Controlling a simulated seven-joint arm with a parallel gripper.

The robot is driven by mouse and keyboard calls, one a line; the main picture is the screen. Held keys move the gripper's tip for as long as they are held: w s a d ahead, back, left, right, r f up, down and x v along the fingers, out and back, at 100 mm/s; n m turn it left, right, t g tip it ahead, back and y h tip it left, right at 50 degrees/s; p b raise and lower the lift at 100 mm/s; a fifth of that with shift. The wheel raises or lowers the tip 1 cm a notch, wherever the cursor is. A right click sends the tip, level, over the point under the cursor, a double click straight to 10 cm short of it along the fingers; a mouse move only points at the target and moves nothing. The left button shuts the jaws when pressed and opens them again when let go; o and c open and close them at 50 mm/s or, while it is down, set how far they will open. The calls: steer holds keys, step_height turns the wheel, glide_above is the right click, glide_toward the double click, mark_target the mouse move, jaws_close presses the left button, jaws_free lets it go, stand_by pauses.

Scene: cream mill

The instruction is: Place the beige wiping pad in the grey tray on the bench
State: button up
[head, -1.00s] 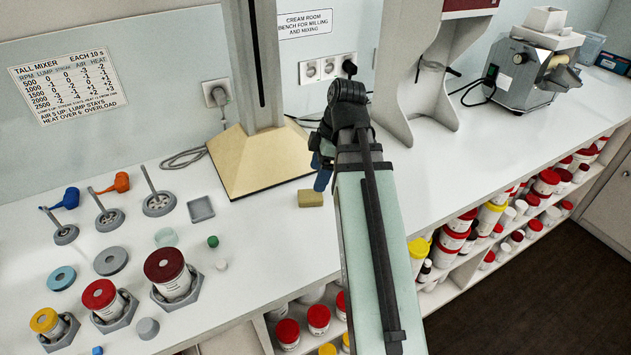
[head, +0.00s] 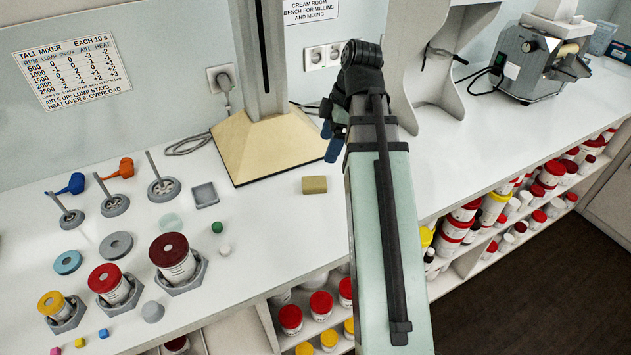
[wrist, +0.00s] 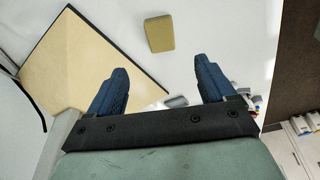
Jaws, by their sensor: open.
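My gripper (head: 333,140) is open and empty, above the bench and a little behind and right of the pad in the head view. In the wrist view its two blue fingers (wrist: 162,78) stand apart and do not touch the pad. The small grey tray (head: 205,195) lies on the bench left of the pad, and looks empty.
The mixer's wooden base (head: 262,147) and column stand close to my gripper. Left of the tray are several whisk heads, grey rings and lidded jars (head: 172,258). A green cap (head: 217,227) lies in front of the tray. Bench between pad and tray is clear.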

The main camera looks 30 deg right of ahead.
steer(key=y, duration=0.1)
glide_toward(315, 181)
steer(key=f, duration=0.1)
steer(key=shift+a+x, duration=0.2)
steer(key=shift+x, duration=3.75)
steer(key=shift+r, duration=0.1)
steer(key=shift+c, duration=0.4)
steer(key=c, duration=1.1)
